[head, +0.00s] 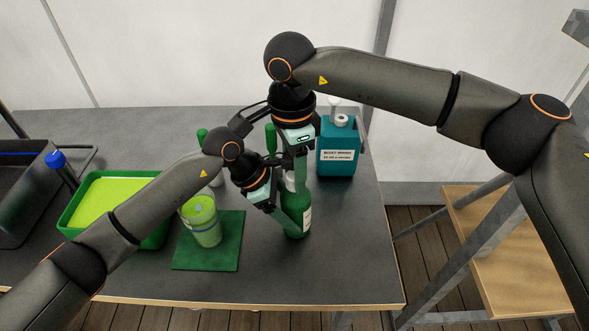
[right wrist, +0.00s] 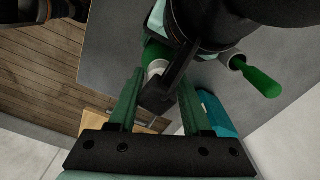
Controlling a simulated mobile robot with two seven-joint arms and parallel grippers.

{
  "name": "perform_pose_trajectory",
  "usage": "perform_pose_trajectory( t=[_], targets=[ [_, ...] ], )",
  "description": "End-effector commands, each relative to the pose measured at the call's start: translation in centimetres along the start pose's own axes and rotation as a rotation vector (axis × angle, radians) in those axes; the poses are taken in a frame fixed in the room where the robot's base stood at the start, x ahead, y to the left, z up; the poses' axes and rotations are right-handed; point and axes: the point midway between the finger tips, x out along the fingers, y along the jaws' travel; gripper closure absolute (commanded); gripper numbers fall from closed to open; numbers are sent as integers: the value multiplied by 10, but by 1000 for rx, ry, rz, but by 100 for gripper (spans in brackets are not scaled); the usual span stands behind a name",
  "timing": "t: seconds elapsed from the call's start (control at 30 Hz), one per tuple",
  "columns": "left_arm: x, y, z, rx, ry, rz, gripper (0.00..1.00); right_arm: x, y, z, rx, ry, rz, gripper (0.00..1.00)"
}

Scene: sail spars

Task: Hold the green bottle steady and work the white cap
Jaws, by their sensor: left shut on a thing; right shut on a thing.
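The green bottle (head: 297,222) stands upright near the table's right part, with a white label on its side. My left gripper (head: 290,217) is shut on the bottle's body from the left. The white cap (head: 290,176) is at the top of the bottle, mostly hidden by my right gripper (head: 300,172), which comes from above and is shut on it. In the right wrist view, the white cap (right wrist: 157,68) shows between the green fingers, partly behind a dark part. I cannot tell whether the cap is turned or loosened.
A teal boat wash jug (head: 338,150) stands behind to the right. A glass with green liquid (head: 203,222) stands on a green mat (head: 190,259) left of the bottle. A green tray (head: 152,240) and a dark bin (head: 22,200) are further left. The table's front right is clear.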

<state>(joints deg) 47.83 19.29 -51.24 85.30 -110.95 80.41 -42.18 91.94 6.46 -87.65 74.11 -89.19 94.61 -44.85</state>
Motion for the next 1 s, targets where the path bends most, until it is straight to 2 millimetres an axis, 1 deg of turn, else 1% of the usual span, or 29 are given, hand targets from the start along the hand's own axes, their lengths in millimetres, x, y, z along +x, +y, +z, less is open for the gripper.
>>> perform_pose_trajectory(
  t=[0.03, 0.07, 0.33, 0.37, 0.57, 0.67, 0.77, 0.87, 1.0],
  targets=[
    [3, -1, -3, 8, 11, -2, 100, 0, -1, 0, 3, -1, -3, 100],
    [3, -1, -3, 9, 11, -1, 100, 0, -1, 0, 3, -1, -3, 48],
    [3, -1, -3, 6, 9, -1, 100, 0, -1, 0, 2, -1, -2, 18],
    [2, -1, -3, 6, 9, -1, 100, 0, -1, 0, 2, -1, -2, 16],
    [2, -1, -3, 4, 8, -1, 100, 0, 0, 0, 2, -1, -1, 16],
    [2, -1, -3, 4, 8, -2, 100, -4, -1, 0, 2, -1, -3, 16],
    [2, -1, -2, 4, 8, -1, 100, -15, -1, 0, 2, 0, -5, 16],
    [2, -1, -2, 4, 8, -1, 100, -34, -1, 0, 1, -1, -6, 16],
    [2, -1, -2, 4, 7, -1, 100, -66, -1, 0, 2, 0, -6, 16]
  ],
)
